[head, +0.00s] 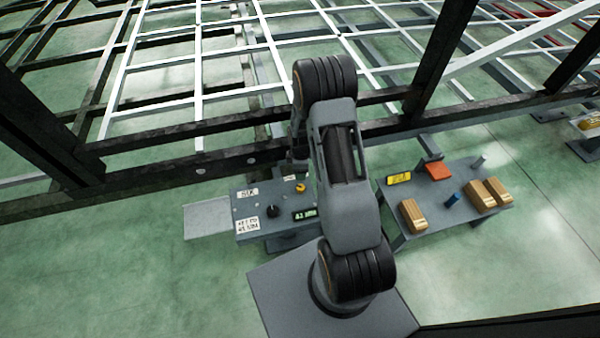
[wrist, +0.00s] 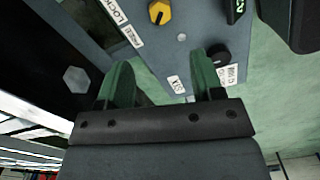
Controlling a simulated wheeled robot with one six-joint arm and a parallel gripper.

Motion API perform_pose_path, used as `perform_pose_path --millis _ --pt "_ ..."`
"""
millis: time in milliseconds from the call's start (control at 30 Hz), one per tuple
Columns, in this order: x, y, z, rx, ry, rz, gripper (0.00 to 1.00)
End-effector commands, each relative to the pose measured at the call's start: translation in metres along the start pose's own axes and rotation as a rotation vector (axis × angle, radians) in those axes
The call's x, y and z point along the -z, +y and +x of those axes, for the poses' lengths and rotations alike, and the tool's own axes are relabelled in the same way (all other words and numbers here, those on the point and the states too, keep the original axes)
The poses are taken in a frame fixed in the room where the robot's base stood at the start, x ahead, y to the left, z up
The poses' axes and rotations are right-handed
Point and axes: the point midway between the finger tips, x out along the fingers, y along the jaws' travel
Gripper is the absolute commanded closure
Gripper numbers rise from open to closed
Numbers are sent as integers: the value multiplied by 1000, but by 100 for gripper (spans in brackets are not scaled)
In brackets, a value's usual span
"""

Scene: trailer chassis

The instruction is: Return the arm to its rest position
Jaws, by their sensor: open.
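My gripper (wrist: 160,78) shows in the wrist view with two green fingers apart and nothing between them. It is above or close to a grey control panel (wrist: 190,18); the exact gap cannot be told. A yellow knob (wrist: 160,12) and a black knob (wrist: 218,54) are on the panel beyond the fingers. In the head view my arm (head: 345,190) reaches forward from its base, and its own links hide the gripper. The panel (head: 250,209) stands left of the arm, with the black knob (head: 272,211), the yellow knob (head: 300,188) and a green-lit display (head: 304,214).
Dark beams and a white lattice chassis (head: 200,80) stand close ahead of the arm. A grey table (head: 440,220) at right holds wooden blocks (head: 412,215), a blue cylinder (head: 452,199) and an orange block (head: 438,171). The green floor (head: 120,270) at left is clear.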

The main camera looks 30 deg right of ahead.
Motion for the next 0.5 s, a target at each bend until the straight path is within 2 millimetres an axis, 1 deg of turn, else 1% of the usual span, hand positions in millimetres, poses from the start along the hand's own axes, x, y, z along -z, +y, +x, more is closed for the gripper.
perform_pose_path --millis 33,200,500 --pt "0 0 -6 0 0 0 39" --pt "0 0 -12 1 0 0 39" --pt "0 0 -12 1 0 0 39"
